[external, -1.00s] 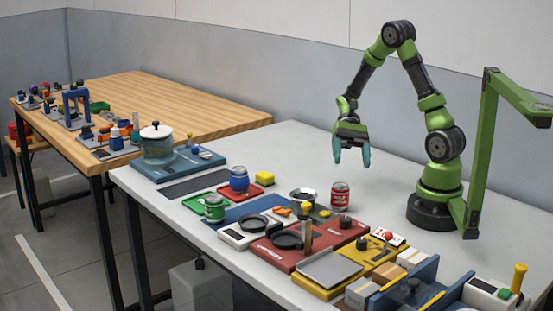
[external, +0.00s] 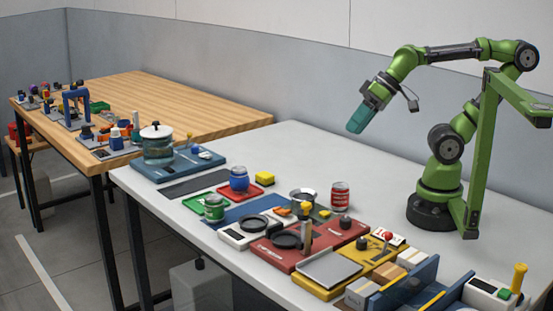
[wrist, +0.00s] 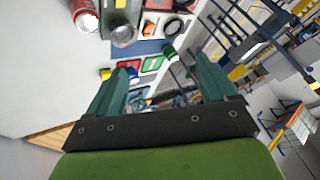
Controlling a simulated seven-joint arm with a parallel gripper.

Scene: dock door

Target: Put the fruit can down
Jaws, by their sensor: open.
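A red can with a pale label band (external: 340,196), which looks like the fruit can, stands upright on the bare white tabletop. It also shows at the top left of the wrist view (wrist: 84,14). My gripper (external: 357,123) is in the air well above the table, up and behind the can in the external view, tilted down to the left. In the wrist view its two teal fingers (wrist: 161,66) are spread wide with nothing between them. The gripper and the can are clearly apart.
A metal cup (external: 303,197) stands left of the red can. A green can (external: 214,208) and a blue jar (external: 239,179) stand further left on coloured trays. A green post frame (external: 488,150) rises beside my base. The table behind the red can is clear.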

